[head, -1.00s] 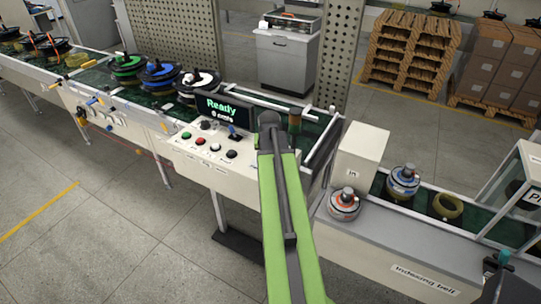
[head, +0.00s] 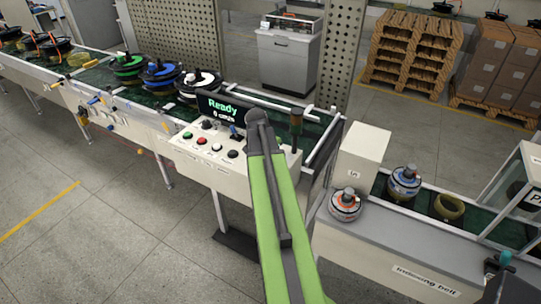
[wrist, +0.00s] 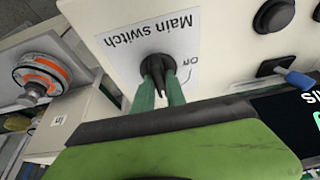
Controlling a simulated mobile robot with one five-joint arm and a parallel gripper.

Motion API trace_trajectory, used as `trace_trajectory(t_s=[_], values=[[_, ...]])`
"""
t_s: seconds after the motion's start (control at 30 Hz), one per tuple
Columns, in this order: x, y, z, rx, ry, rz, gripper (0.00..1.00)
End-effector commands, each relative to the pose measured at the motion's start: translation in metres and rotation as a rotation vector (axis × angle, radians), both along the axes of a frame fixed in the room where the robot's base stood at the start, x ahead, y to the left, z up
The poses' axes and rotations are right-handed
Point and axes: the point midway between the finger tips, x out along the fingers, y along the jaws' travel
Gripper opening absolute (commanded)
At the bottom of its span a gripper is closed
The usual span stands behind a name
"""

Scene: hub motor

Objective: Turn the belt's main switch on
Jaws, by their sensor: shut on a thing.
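The main switch is a black rotary knob (wrist: 158,66) on a white label plate (wrist: 110,52) reading "Main switch", upside down in the wrist view. An "On" mark (wrist: 190,62) is to the right of the knob. My gripper (wrist: 160,82) has its two green fingers on either side of the knob's grip, shut on it. A dark ridge of the knob shows between the fingers. In the head view my arm hides the knob and fingertips. The panel's display (head: 224,110) reads "Ready" with a small speed line beneath it.
A box (head: 362,152) and the indexing belt (head: 400,268) are to the right. Reels (head: 160,72) sit on the belt to the left.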

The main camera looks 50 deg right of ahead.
Motion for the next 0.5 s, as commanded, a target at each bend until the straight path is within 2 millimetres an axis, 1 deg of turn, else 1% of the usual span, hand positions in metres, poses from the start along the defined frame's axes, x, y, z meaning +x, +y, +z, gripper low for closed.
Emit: trace_trajectory(t_s=[0.3, 0.33, 0.47, 0.5], values=[[-0.0017, -0.0014, 0.0001, -0.001, 0.002, -0.005, 0.0], [-0.0017, -0.0014, 0.0001, -0.001, 0.002, -0.005, 0.19], [-0.0014, -0.0011, 0.0, -0.001, 0.001, -0.004, 0.36], [-0.0012, -0.0011, 0.0, -0.001, 0.001, -0.004, 0.38]])
